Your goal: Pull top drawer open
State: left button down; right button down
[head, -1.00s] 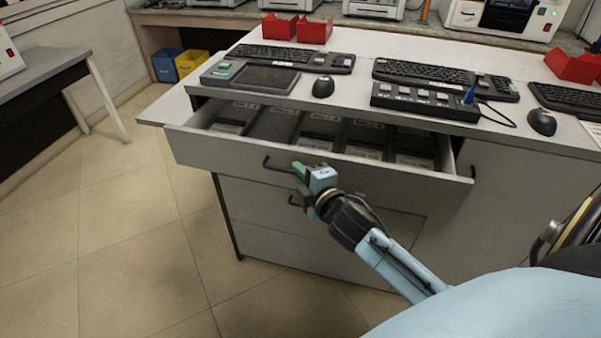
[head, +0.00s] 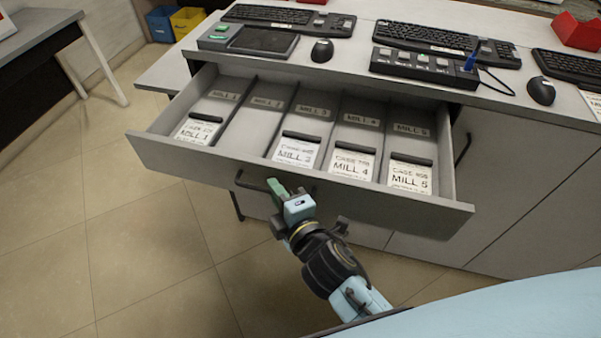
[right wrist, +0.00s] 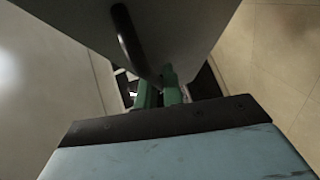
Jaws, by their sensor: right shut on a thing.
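The top drawer (head: 300,192) of the grey cabinet is pulled well out, with its inside open to view. Its dark bar handle (head: 250,184) runs along the front face. My right gripper (head: 277,190) is at the drawer front, its green fingers shut on the handle near the handle's right part. In the right wrist view the green fingers (right wrist: 158,92) meet close under the drawer front, and part of the dark handle (right wrist: 128,38) shows above them. The exact grip is partly hidden. My left gripper is not in view.
The drawer has several compartments with labelled cards, such as MILL 4 (head: 352,163). Keyboards, a mouse (head: 322,50) and a black switch box (head: 424,66) lie on the counter above. A side table (head: 45,50) stands at the left. Tiled floor (head: 130,230) is clear at the left.

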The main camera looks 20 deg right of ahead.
jog(key=shift+s+a, duration=0.25)
jog(key=shift+s, duration=0.05)
jog(key=c, duration=1.8)
grip_release()
jog(key=v, duration=1.3)
jog(key=shift+s+b, duration=0.2)
jog(key=shift+b, duration=0.25)
jog(key=shift+r, duration=0.1)
